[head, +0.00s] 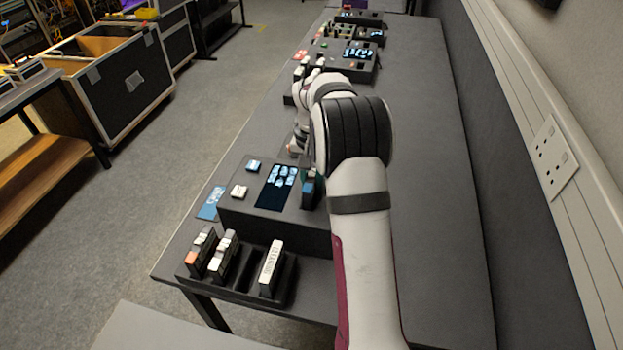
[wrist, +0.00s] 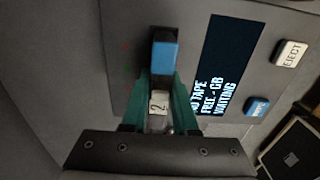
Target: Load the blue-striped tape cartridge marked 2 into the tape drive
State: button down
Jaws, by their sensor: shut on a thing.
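The blue-striped cartridge (wrist: 164,58) is between the green fingers of my gripper (wrist: 163,82) in the wrist view. Its white label reads 2. My gripper is shut on it, in front of the tape drive (wrist: 125,40). The drive's screen (wrist: 213,75) shows NO TAPE and WAITING. In the head view the drive (head: 235,208) is a dark box on the bench, and the cartridge's blue part (head: 308,187) shows at its right end, beside my arm.
A dark rack (head: 240,285) in front of the drive holds several other cartridges and has empty room between them. The drive has an EJECT button (wrist: 291,53) and a blue button (wrist: 257,106). The bench (head: 430,200) right of my arm is clear.

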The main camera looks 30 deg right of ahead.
jog(key=shift+f, duration=0.3)
jog(key=c, duration=0.6)
grip_release()
jog(key=shift+o, duration=0.3)
jog(key=shift+o, duration=1.3)
